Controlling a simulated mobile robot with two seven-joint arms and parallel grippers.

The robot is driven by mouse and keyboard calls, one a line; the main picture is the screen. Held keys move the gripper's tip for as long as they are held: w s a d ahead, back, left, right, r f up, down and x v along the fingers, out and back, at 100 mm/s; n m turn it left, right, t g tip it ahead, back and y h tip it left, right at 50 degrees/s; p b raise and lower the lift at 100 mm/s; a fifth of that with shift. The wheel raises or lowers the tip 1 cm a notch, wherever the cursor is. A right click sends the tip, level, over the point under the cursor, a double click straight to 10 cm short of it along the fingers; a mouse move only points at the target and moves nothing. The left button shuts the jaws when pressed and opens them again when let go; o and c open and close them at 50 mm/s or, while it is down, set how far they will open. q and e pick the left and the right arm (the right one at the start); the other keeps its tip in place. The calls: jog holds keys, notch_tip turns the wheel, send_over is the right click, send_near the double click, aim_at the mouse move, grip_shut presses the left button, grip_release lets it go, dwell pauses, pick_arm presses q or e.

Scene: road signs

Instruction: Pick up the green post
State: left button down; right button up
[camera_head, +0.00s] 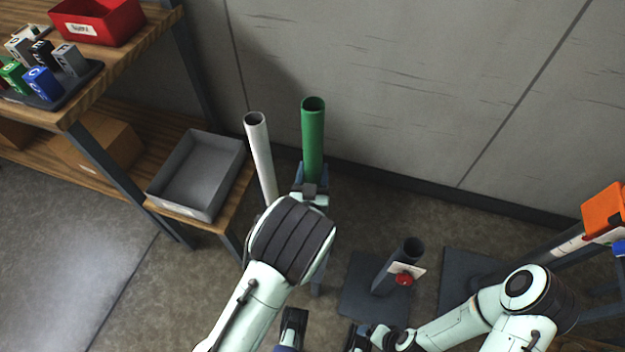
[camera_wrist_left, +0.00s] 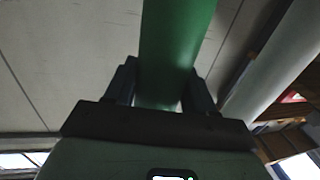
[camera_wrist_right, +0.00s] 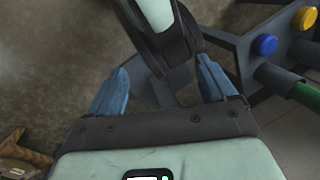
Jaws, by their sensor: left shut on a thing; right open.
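The green post (camera_head: 313,135) stands upright near the wall, beside a white post (camera_head: 258,150) on its left. My left gripper (camera_head: 312,188) is shut on the green post below its open top. In the left wrist view the green post (camera_wrist_left: 175,45) passes between the two fingers (camera_wrist_left: 160,88). The post's lower part is hidden behind my left arm in the head view. My right gripper (camera_wrist_right: 162,88) is open, with its blue fingers apart, low at the bottom of the head view.
A grey tray (camera_head: 198,175) sits on a low shelf at left; a red bin (camera_head: 97,18) is above. A dark socket (camera_head: 398,262) with a red knob stands on a floor plate (camera_head: 362,290). An orange part (camera_head: 604,210) is at the right. Blue (camera_wrist_right: 264,45) and yellow knobs (camera_wrist_right: 304,18) show in the right wrist view.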

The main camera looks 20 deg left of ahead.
aim_at(313, 152)
pick_arm(q)
notch_tip(313, 152, up, 10)
jog(key=p, duration=0.2)
jog(key=shift+r+p, duration=0.15)
jog(key=shift+p, duration=0.15)
jog(key=shift+r, duration=0.85)
pick_arm(e)
jog(key=shift+g+y, duration=0.3)
jog(key=shift+g, duration=0.3)
jog(key=shift+s+a+r, duration=0.25)
jog(key=shift+s+r, duration=0.35)
jog(key=shift+r, duration=0.05)
jog(key=shift+s+a+r, duration=0.25)
jog(key=shift+s+r, duration=0.35)
jog(key=shift+s, duration=0.05)
jog(key=shift+s+a+r, duration=0.25)
jog(key=shift+s+r, duration=0.35)
jog(key=shift+r, duration=0.05)
